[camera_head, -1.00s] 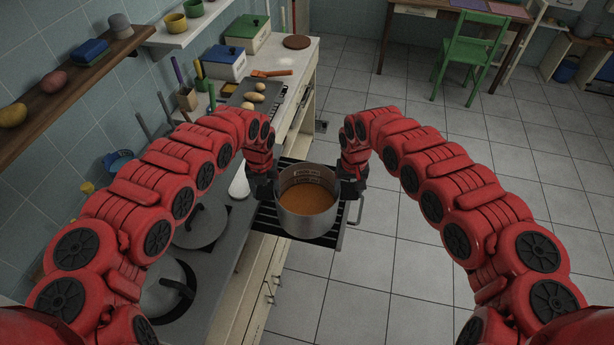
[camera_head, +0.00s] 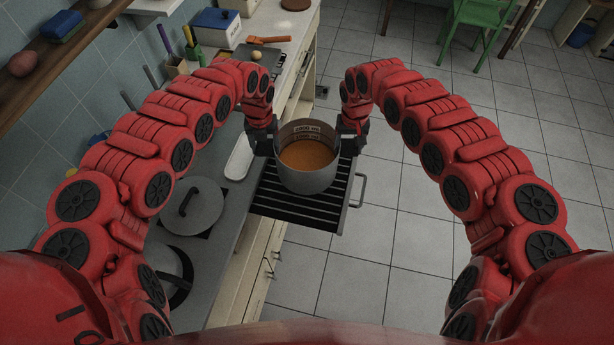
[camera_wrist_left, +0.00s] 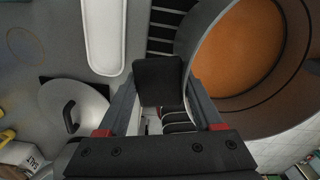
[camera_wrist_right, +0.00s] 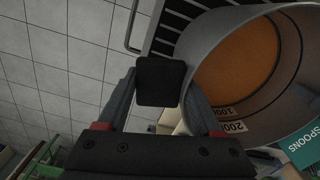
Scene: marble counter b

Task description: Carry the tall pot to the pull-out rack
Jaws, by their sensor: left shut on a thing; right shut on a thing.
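The tall pot (camera_head: 306,178) is a grey metal pot with orange-brown contents and measure marks inside its wall. It is upright between my two grippers, over the far part of the pull-out rack (camera_head: 290,208), a dark slatted rack extending from the counter front. My left gripper (camera_head: 268,142) is shut on the pot's left side, and my right gripper (camera_head: 350,142) is shut on its right side. The pot also fills much of the left wrist view (camera_wrist_left: 200,45) and right wrist view (camera_wrist_right: 200,45). Whether its base touches the slats cannot be told.
The counter on the left holds a white oblong dish (camera_head: 240,158), a lidded pan (camera_head: 190,206) and another lidded pan (camera_head: 168,275). The rack's near slats are bare. Tiled floor (camera_head: 420,250) lies open to the right, with a green chair (camera_head: 485,28) far off.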

